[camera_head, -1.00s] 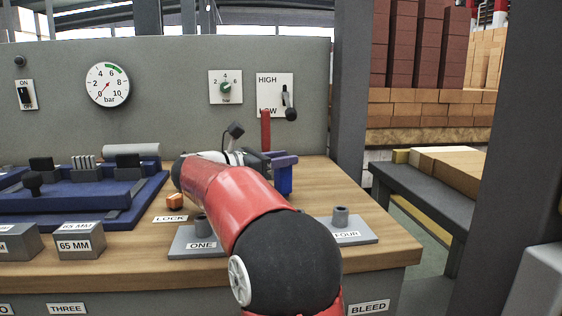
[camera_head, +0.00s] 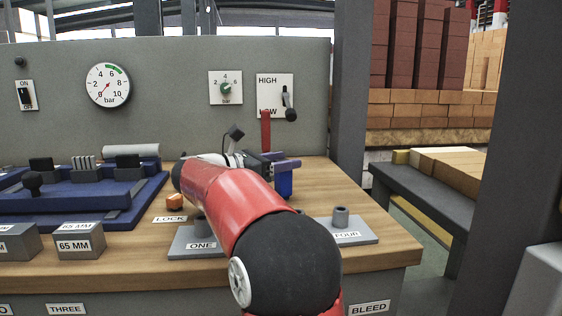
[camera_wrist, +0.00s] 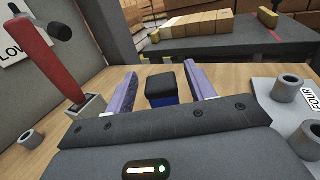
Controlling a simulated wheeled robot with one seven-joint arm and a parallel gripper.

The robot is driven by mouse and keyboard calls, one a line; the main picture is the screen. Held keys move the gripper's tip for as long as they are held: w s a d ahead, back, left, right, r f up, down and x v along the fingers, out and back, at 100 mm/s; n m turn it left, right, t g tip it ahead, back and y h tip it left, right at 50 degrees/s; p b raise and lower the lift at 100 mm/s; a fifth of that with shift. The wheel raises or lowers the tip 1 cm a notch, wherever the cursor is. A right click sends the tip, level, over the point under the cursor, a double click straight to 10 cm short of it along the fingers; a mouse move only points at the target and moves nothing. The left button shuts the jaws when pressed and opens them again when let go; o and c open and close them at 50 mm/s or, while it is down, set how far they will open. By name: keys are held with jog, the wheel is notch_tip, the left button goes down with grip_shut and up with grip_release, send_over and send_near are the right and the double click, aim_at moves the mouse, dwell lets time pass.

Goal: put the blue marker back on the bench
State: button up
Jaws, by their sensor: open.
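The blue marker (camera_wrist: 161,97) is a small blue block with a black top, between my two purple fingers in the wrist view. In the head view its blue body (camera_head: 284,186) shows below the fingers and appears to stand upright on the wooden bench (camera_head: 385,245). My gripper (camera_wrist: 162,72) is open, with a visible gap on each side of the marker. In the head view my gripper (camera_head: 280,160) is over the back right of the bench. The marker's lower part is partly hidden by the gripper body in the wrist view.
A red lever (camera_wrist: 43,48) rises left of my fingers in the wrist view. Grey bases with posts, labelled ONE (camera_head: 197,243) and FOUR (camera_head: 352,230), stand nearer the front. An orange piece (camera_head: 175,202) lies near LOCK. Bare wood lies around the marker.

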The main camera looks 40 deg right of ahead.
jog(key=a, duration=0.3)
jog(key=w+a+b, duration=0.1)
jog(key=a, duration=0.3)
jog(key=a+b, duration=0.1)
jog(key=a, duration=0.2)
jog(key=shift+w+a, duration=0.35)
jog(key=shift+a+r, duration=0.1)
jog(key=shift+a, duration=0.5)
